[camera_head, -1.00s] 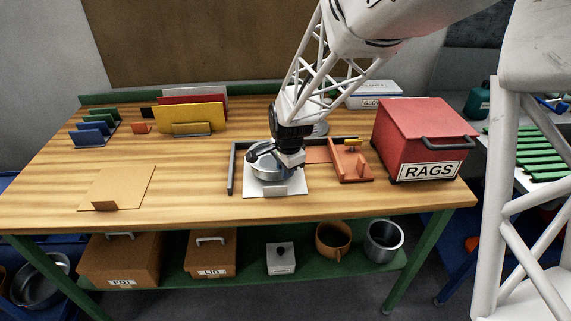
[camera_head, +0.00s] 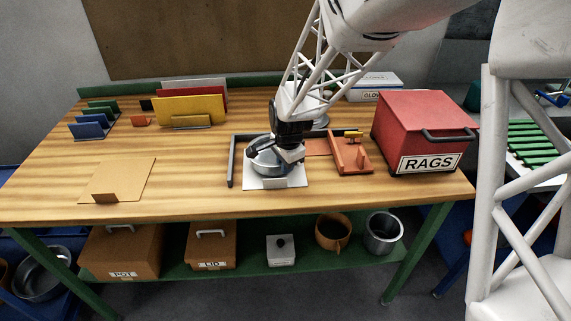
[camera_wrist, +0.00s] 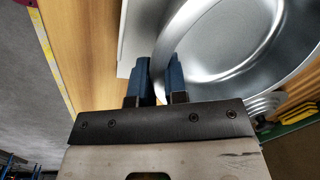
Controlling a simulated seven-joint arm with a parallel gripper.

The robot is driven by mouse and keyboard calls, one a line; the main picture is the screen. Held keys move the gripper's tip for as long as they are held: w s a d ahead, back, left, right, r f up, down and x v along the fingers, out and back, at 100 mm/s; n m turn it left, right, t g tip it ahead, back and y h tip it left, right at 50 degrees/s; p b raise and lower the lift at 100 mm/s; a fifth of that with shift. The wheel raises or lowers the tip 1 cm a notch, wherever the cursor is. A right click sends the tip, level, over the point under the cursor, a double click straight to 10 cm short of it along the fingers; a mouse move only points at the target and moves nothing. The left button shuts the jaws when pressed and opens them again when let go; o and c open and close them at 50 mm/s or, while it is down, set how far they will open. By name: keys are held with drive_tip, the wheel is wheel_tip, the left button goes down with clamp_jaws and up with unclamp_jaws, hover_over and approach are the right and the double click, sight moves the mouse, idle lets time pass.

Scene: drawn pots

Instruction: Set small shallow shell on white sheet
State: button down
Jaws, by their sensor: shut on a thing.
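The small shallow shell (camera_head: 266,167) is a shiny metal pan-like bowl. In the head view it is at the white sheet (camera_head: 270,184), which lies inside a dark frame on the table. In the wrist view the shell (camera_wrist: 225,45) fills the upper right, with its inside showing. My gripper (camera_wrist: 160,80) is shut on the shell's near wall, one blue finger on each side of it. In the head view my gripper (camera_head: 285,152) covers part of the shell. I cannot tell whether the shell's underside touches the sheet (camera_wrist: 132,30).
A dark frame bar (camera_head: 232,160) stands left of the sheet. An orange fixture (camera_head: 352,158) and the red RAGS box (camera_head: 422,135) are to the right. A tan board (camera_head: 125,180) lies at left. Upright coloured plates (camera_head: 190,108) stand behind. The wood between is clear.

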drive_tip(key=shift+f, duration=0.55)
idle(0.4)
drive_tip(key=c, duration=1.1)
unclamp_jaws()
drive_tip(key=shift+r, duration=0.1)
